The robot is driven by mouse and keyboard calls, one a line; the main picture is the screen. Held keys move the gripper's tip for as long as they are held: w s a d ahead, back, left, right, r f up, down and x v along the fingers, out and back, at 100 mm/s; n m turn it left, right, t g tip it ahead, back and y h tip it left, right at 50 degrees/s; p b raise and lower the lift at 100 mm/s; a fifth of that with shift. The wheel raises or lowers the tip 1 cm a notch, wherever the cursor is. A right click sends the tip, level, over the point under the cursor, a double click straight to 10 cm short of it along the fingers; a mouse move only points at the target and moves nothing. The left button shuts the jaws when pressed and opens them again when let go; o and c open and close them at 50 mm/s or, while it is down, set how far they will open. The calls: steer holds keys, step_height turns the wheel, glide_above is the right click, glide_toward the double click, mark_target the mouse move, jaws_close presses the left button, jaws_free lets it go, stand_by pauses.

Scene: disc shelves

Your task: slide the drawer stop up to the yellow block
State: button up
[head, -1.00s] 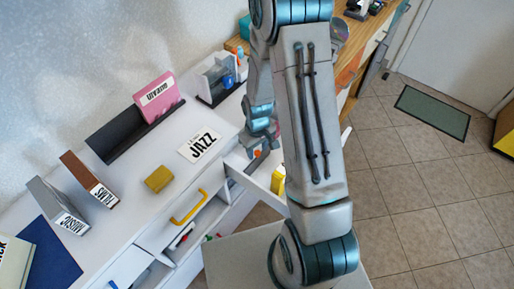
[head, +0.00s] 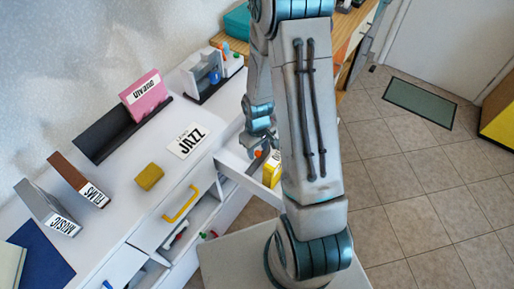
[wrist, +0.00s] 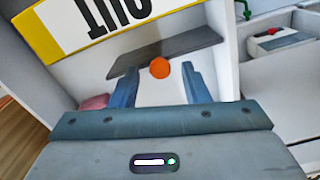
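The drawer stop is a dark grey plate (wrist: 180,46) with an orange knob (wrist: 160,68), inside the open drawer (wrist: 225,60). In the head view the knob (head: 258,153) shows just below my gripper (head: 258,141). In the wrist view my gripper (wrist: 160,82) is open, its two blue fingers apart on either side of the knob, with gaps visible. A yellow block with a white label (wrist: 95,22) stands in the drawer at upper left of the wrist view, apart from the plate. The block (head: 272,168) is partly hidden by my arm in the head view.
A smaller yellow block (head: 149,176) lies on the white cabinet top (head: 130,205), near a JAZZ card (head: 188,141) and a black rack (head: 105,138) with a pink case (head: 145,95). A yellow handle (head: 181,204) juts from the cabinet front.

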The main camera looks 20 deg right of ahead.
steer(key=shift+r, duration=0.15)
step_height(320, 180, up, 14)
steer(key=shift+f, duration=0.2)
stand_by(0.5)
steer(key=shift+a, duration=0.1)
